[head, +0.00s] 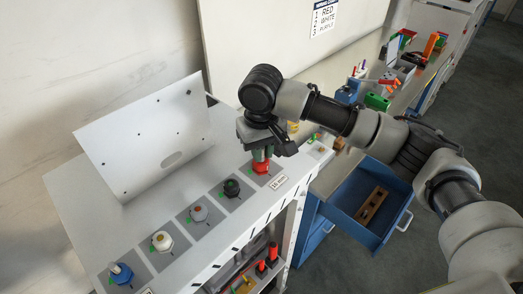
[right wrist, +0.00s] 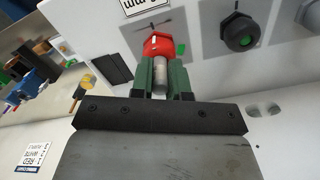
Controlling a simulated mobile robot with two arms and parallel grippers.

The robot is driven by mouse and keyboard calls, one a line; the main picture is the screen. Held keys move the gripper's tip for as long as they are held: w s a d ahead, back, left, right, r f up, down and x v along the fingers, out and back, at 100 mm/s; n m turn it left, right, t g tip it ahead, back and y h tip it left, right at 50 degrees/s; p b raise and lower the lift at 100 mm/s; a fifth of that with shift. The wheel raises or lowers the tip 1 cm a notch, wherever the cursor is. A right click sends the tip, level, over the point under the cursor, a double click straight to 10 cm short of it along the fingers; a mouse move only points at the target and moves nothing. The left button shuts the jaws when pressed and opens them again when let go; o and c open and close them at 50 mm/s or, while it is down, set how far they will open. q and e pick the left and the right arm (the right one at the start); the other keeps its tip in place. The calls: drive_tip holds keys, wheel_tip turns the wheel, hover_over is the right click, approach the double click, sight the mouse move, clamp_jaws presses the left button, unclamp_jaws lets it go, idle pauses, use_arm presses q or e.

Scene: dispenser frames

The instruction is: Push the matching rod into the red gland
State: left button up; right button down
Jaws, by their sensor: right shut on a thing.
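The red gland (head: 261,168) stands on a grey square of the white bench, at the right end of the visible row. My right gripper (head: 262,153) is above the gland, pointing down. Its green fingers are shut on a short grey rod (right wrist: 161,74). The rod lines up with the gland and its end meets the gland's opening; how deep it sits I cannot tell. My left gripper is not in view.
Other glands stand in the row: black (head: 231,187), grey (head: 198,213), white (head: 162,241) and blue (head: 121,272). A tilted white panel (head: 146,140) stands behind them. A blue drawer (head: 362,211) is open at right, holding a brown block (head: 373,206). A wall sign (head: 324,17) lists red, white, purple.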

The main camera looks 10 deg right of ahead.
drive_tip(key=shift+w+f, duration=0.25)
drive_tip(key=shift+f, duration=0.25)
drive_tip(key=c, duration=1.1)
unclamp_jaws()
drive_tip(key=shift+s+r, duration=0.1)
drive_tip(key=shift+r+b, duration=0.4)
drive_tip(key=shift+r, duration=0.1)
wheel_tip(320, 180, up, 10)
drive_tip(key=b, duration=0.2)
drive_tip(key=shift+f+b, duration=0.15)
drive_tip(key=shift+b, duration=0.2)
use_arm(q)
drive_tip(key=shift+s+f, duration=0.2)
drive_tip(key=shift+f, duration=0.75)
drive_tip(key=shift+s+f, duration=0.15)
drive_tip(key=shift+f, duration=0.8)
use_arm(e)
drive_tip(key=shift+r, duration=0.7)
